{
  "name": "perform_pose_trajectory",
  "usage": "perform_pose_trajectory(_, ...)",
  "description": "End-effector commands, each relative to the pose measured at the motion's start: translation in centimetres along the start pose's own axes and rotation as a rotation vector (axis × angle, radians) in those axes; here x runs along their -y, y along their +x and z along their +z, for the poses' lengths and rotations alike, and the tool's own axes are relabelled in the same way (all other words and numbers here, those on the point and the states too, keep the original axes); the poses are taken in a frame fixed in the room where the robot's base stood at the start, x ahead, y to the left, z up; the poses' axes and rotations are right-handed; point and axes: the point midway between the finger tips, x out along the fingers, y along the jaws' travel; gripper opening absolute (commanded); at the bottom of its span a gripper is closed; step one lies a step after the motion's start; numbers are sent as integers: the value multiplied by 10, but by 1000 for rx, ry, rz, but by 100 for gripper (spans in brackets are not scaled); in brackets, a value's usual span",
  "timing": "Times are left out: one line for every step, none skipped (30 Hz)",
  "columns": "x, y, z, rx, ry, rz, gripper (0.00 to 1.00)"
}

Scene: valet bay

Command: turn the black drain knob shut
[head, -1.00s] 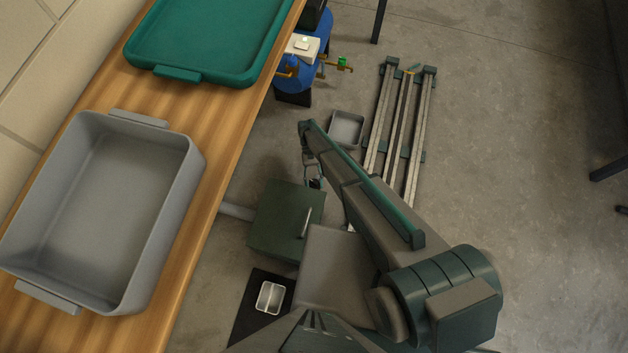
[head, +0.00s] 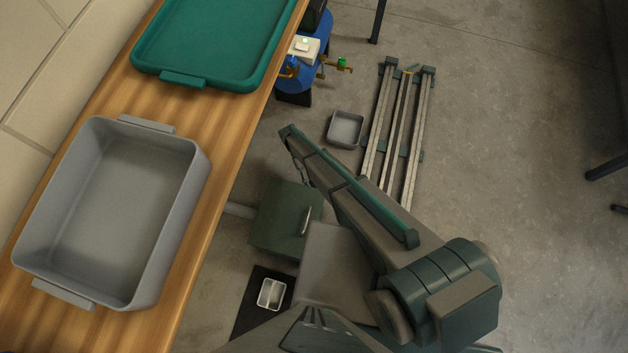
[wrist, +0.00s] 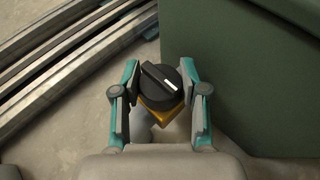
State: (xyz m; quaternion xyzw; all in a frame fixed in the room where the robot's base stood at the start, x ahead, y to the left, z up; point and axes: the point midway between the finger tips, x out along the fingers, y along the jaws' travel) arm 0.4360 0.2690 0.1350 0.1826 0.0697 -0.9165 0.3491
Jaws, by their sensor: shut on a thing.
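The black drain knob (wrist: 156,84) is in the middle of the wrist view, seen from above. It is round with a raised bar across it, and a white mark lies at the bar's lower-right end. A yellow body (wrist: 163,108) shows below it. My gripper (wrist: 160,77) has one teal-and-grey finger on each side of the knob and is shut on it. In the head view my arm hides the knob, and I cannot make out the fingers there.
A dark green cabinet (head: 280,222) with a handle stands close beside my gripper; its wall (wrist: 250,70) fills the wrist view's right. Metal rails (head: 397,135) and a small grey tray (head: 346,129) lie on the floor. A wooden bench (head: 195,215) runs along the left.

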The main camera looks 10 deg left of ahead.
Motion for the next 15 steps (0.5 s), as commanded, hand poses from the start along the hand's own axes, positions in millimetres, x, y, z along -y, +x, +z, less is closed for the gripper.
perform_pose_trajectory(0, 0, -1, 0, 0, 1, 8)
perform_pose_trajectory(0, 0, -1, 0, 0, 1, 8)
perform_pose_trajectory(0, 0, -1, 0, 0, 1, 8)
perform_pose_trajectory(0, 0, -1, 0, 0, 1, 8)
perform_pose_trajectory(0, 0, -1, 0, 0, 1, 8)
perform_pose_trajectory(0, 0, -1, 0, 0, 0, 50)
perform_pose_trajectory(0, 1, -1, 0, 0, 0, 55)
perform_pose_trajectory(0, 0, 0, 0, 0, 0, 60)
perform_pose_trajectory(0, 0, 0, 0, 0, 0, 66)
perform_pose_trajectory(0, 0, 0, 0, 1, 0, 69)
perform_pose_trajectory(0, 0, 0, 0, 0, 0, 69)
perform_pose_trajectory(0, 0, 0, 0, 1, 0, 69)
perform_pose_trajectory(0, 0, 0, 0, 1, 0, 69)
perform_pose_trajectory(0, 0, 0, 0, 1, -1, 69)
perform_pose_trajectory(0, 0, 0, 0, 1, -1, 69)
